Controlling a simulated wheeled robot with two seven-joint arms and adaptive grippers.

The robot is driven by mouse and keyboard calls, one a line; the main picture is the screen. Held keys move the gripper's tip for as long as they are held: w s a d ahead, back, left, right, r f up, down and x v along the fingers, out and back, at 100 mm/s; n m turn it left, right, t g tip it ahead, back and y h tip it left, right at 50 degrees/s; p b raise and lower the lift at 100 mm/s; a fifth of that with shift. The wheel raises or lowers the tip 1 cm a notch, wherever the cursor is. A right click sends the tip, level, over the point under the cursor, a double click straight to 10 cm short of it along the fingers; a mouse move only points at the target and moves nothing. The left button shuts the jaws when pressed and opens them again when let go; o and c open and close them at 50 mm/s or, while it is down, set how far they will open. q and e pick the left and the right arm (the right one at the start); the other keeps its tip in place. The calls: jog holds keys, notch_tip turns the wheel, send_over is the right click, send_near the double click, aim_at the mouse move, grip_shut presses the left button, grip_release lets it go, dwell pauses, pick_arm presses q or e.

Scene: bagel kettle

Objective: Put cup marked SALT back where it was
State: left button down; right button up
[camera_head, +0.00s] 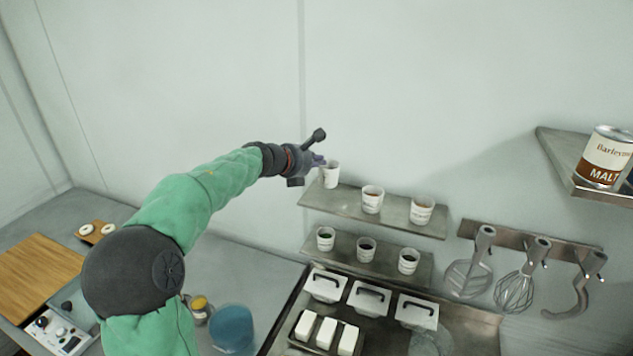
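A white cup (331,174) with a pale inside is at the left end of the upper shelf (345,205). Its base sits higher in the picture than the row of the other cups; I cannot tell whether it touches the shelf. Its marking is not legible, so I cannot confirm it reads SALT. My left gripper (319,161) reaches in from the left, its fingers shut at the cup's left rim. The fingertips are small and partly hidden. Two more cups stand on the upper shelf, one in the middle (372,199) and one at the right (421,210). My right gripper is not in view.
Below are lidded containers (368,298) and white blocks (327,333). Utensils hang from a rack (520,238) at right. A MALT can (603,158) stands on a corner shelf.

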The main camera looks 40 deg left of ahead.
pick_arm(q)
jog(key=shift+w+a+f+b, duration=0.35)
jog(key=shift+w+f, duration=0.05)
jog(key=shift+f, duration=0.8)
jog(key=shift+w+a+f+b, duration=0.35)
jog(key=shift+w+f+b, duration=0.1)
jog(key=shift+f, duration=0.7)
jog(key=shift+w+a+f+b, duration=0.3)
jog(key=shift+w+a+f, duration=0.1)
jog(key=shift+f, duration=0.8)
jog(key=shift+s+d+r, duration=0.1)
jog(key=c, duration=1.9)
grip_release()
jog(key=shift+f, duration=0.2)
jog(key=o, duration=0.5)
jog(key=shift+c, duration=0.2)
